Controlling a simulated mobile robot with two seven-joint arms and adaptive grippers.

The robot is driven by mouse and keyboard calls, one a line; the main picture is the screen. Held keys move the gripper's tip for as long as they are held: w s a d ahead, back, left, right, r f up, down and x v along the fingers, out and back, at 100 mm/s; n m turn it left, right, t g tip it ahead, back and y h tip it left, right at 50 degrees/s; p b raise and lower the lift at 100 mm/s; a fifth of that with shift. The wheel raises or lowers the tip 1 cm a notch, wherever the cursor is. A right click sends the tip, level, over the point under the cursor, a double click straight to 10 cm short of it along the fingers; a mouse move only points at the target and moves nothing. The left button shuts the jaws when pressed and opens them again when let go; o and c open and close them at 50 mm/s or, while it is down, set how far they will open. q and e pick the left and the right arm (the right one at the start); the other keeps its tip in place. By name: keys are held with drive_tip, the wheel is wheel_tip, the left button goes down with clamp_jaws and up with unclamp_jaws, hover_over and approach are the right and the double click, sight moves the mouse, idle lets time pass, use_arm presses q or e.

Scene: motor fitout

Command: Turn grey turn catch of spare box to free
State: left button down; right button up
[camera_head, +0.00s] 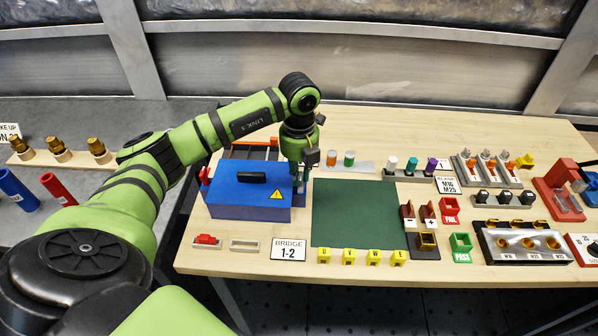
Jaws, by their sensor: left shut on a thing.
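The spare box is the blue box (245,190) with a black handle and a yellow warning sticker, on the wooden table at left of centre. My left gripper (299,170) points down at the box's right edge, shut on the grey turn catch there. The jaws and arm mostly hide the catch, so its angle cannot be told. A red catch (204,174) shows on the box's left side. My right gripper is not in view.
A dark green mat (350,213) lies clear just right of the box. A BRIDGE 1-2 sign (290,249) and a red part (207,240) lie in front. Yellow lettered blocks (349,255) line the front edge. Coloured cylinders (349,158) stand behind the mat.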

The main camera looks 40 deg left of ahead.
use_arm(q)
drive_tip(key=c, duration=1.2)
unclamp_jaws()
wheel_tip(320, 180, up, 12)
drive_tip(key=shift+f, duration=0.1)
